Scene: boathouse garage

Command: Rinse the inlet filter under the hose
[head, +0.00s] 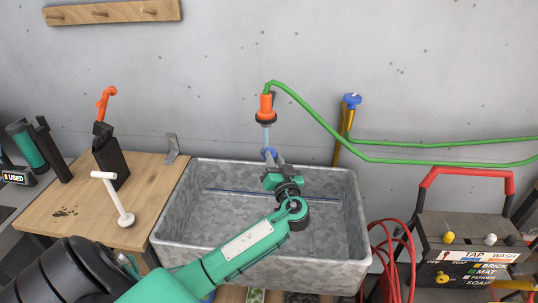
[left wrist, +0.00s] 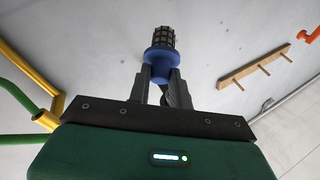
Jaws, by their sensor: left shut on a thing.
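My left gripper (head: 270,162) is over the sink and shut on the inlet filter. In the left wrist view the filter (left wrist: 162,50) has a blue collar between the fingertips and a dark, ribbed mesh end pointing away from the gripper. In the head view the filter (head: 270,152) shows as a small blue piece. The green hose (head: 320,118) ends in an orange nozzle (head: 266,104) pointing down just above it. A pale blue stream (head: 266,134) falls from the nozzle toward the filter; exact contact is too small to tell. My right gripper is not in view.
The grey metal sink (head: 355,215) stands below my gripper. A wooden table (head: 75,210) on the left holds a white T-handled piece (head: 122,205) and a black holder (head: 109,160). A tap-wash machine (head: 468,245) with red hose stands right. A blue-topped tap (head: 351,100) is behind.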

